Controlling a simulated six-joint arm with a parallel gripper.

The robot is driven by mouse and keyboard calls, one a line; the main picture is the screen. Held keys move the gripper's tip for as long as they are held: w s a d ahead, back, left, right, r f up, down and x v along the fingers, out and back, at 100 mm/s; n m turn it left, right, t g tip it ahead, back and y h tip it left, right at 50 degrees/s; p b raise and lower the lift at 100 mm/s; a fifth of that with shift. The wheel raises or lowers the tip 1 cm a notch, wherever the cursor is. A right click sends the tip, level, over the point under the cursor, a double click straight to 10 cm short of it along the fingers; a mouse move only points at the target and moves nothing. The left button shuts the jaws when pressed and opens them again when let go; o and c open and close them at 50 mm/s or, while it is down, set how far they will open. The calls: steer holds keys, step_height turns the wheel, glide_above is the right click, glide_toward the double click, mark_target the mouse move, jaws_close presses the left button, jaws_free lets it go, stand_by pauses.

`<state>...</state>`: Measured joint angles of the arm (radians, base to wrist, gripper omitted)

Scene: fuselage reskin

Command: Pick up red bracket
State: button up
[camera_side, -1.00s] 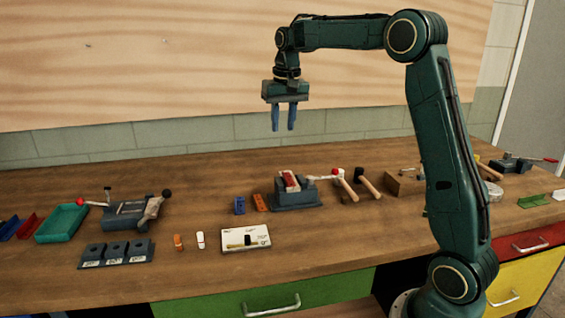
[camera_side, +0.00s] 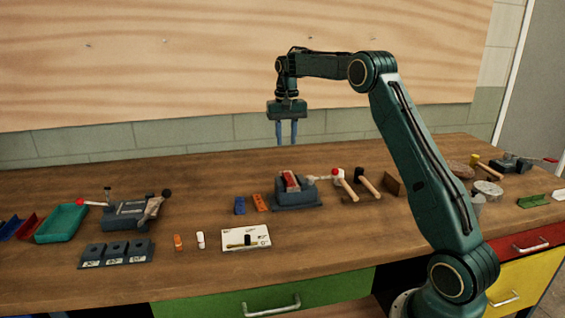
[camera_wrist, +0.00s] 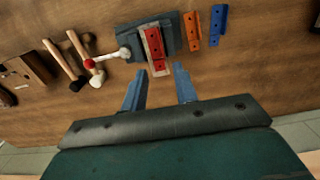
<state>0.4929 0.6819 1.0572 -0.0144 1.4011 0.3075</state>
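The red bracket (camera_side: 291,180) lies in a dark grey vise-like fixture (camera_side: 296,199) on the workbench. In the wrist view the red bracket (camera_wrist: 155,47) sits on a pale piece in the fixture (camera_wrist: 169,25), just beyond my fingertips. My gripper (camera_side: 287,143) points down above the bench, behind and above the fixture in the side view. In the wrist view its blue fingers (camera_wrist: 158,72) are apart with nothing between them. The gripper does not touch the bracket.
Orange (camera_side: 260,202) and blue (camera_side: 239,205) brackets lie left of the fixture. A fixture handle and two mallets (camera_side: 368,181) are on its right. A white card (camera_side: 235,240) lies in front. A teal tray (camera_side: 61,224) and a second vise (camera_side: 128,213) stand further left.

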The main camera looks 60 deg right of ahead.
glide_toward(289, 179)
steer(key=a, duration=0.2)
steer(key=f, duration=0.1)
steer(key=shift+s+a, duration=0.3)
steer(key=shift+a, duration=0.1)
steer(key=shift+w+f, duration=0.15)
steer(key=shift+f, duration=2.5)
jaws_close()
